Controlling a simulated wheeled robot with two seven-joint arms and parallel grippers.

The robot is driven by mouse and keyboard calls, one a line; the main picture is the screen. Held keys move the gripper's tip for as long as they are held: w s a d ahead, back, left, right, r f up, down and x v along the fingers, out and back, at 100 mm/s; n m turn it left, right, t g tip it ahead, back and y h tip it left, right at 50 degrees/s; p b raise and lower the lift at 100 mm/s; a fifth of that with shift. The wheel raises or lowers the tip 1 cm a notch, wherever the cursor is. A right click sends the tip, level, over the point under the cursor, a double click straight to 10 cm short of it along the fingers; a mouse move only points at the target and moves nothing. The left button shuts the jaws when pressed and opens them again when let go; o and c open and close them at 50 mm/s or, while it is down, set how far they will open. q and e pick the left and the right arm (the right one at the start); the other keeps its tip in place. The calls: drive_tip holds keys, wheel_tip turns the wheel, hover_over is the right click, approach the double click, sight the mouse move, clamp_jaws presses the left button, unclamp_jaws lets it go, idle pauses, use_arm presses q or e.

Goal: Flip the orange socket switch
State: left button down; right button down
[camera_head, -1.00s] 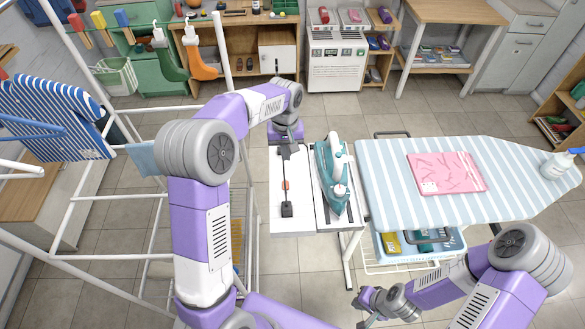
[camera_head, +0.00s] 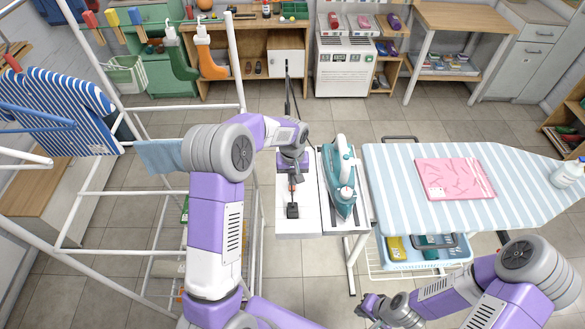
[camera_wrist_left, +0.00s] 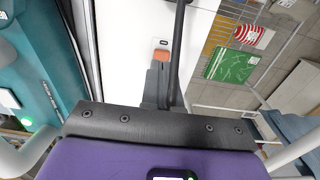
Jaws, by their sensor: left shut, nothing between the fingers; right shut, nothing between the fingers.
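The orange socket switch (camera_head: 292,187) is a small red-orange patch on the white board left of the iron, partly hidden by my left gripper. It shows more clearly in the left wrist view (camera_wrist_left: 161,55), just beyond the dark finger ends. My left gripper (camera_head: 293,178) is shut and empty, pointing down over the board right at the switch; I cannot tell whether it touches. A black plug (camera_head: 292,211) sits at the near end of the socket. My right gripper (camera_head: 366,305) is shut and empty, low in the head view, away from the switch.
A teal iron (camera_head: 341,185) stands on the board close to the right of my left gripper. The striped ironing board (camera_head: 395,200) carries a folded pink cloth (camera_head: 452,178). A white drying rack (camera_head: 150,195) stands left of my left arm. A black cord (camera_wrist_left: 178,50) runs beside the switch.

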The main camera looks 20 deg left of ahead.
use_arm(q)
drive_tip(key=shift+f, duration=1.3)
